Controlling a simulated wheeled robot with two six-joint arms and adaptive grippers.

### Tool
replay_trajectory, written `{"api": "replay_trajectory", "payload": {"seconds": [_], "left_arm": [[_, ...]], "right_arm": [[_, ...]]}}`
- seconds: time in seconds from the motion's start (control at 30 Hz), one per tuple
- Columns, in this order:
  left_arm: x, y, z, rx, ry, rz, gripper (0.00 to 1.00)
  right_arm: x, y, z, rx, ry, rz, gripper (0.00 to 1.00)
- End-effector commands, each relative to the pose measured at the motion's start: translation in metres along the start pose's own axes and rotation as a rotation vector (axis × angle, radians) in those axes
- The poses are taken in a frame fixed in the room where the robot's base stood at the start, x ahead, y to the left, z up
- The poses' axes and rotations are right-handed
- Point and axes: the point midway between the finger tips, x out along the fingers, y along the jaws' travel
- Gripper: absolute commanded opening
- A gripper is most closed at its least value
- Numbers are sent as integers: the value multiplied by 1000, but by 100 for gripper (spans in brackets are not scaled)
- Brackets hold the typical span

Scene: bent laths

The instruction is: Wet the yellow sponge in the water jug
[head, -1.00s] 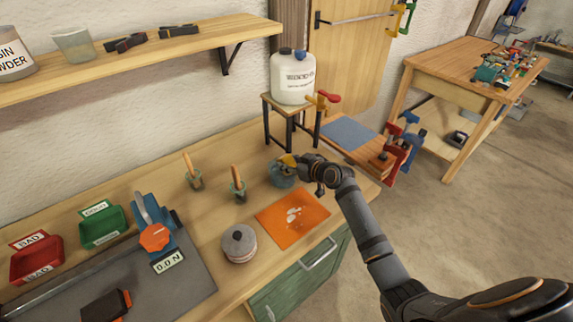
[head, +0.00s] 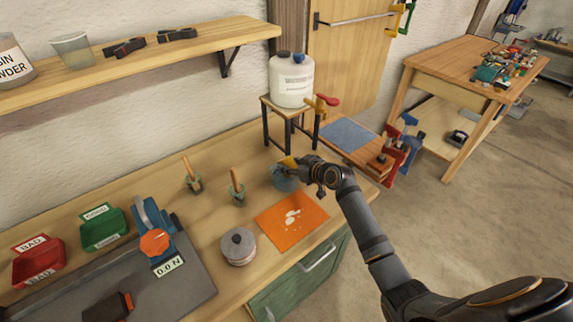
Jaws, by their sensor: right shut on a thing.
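My right gripper (head: 301,164) is shut on the yellow sponge (head: 287,161), of which only a small part shows. The sponge is at the mouth of a round blue-grey vessel (head: 284,182), which looks like the water jug and stands on the bench. The gripper comes over the vessel from the right and hides part of its rim. I cannot tell whether the sponge touches water. My left gripper is not in view.
A small stand (head: 283,108) with a white canister (head: 292,82) is just behind the vessel. An orange mat (head: 287,229) lies in front.

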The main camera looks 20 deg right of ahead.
Motion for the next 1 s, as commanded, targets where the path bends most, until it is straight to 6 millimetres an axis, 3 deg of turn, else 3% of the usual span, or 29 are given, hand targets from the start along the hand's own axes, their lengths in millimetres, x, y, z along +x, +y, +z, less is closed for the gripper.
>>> {"api": "replay_trajectory", "payload": {"seconds": [0.03,0.43,1.0], "left_arm": [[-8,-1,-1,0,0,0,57],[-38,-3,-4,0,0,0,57],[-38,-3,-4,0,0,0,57]], "right_arm": [[-4,0,-10,-1,4,1,0],[-22,0,-48,-2,13,2,0],[-22,0,-49,-2,15,1,0]]}}
